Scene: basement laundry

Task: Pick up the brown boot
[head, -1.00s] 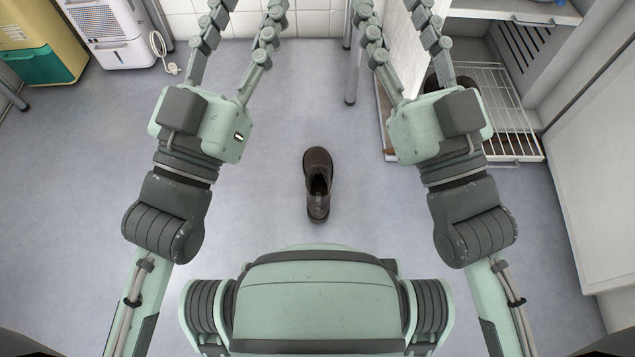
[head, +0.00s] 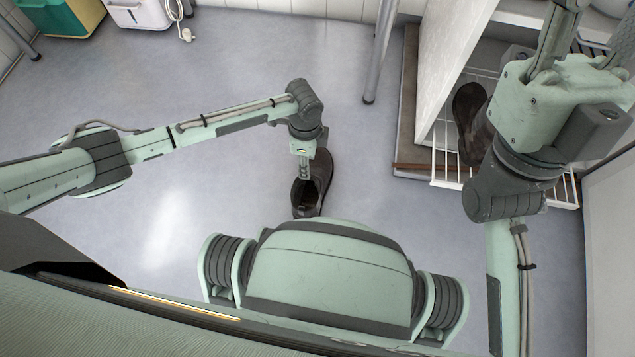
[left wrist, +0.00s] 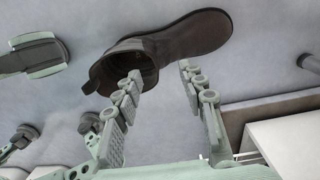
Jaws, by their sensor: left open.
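The brown boot (head: 321,172) stands on the grey floor in front of my base, its opening toward me in the head view. In the left wrist view the boot (left wrist: 185,40) stretches across the top, its dark opening facing the fingers. My left gripper (head: 304,172) points down over the boot. Its open fingers (left wrist: 160,72) have one tip overlapping the opening and the other by the outer side of the shaft. I cannot tell whether either touches, and the boot is not gripped. My right gripper (head: 572,50) is raised at the upper right, its fingertips cut off.
A second dark boot (head: 469,108) sits by a white wire rack (head: 447,180) at right, partly behind my right arm. A white panel (head: 447,62) and a metal leg (head: 380,55) stand nearby. The floor left of the boot is clear.

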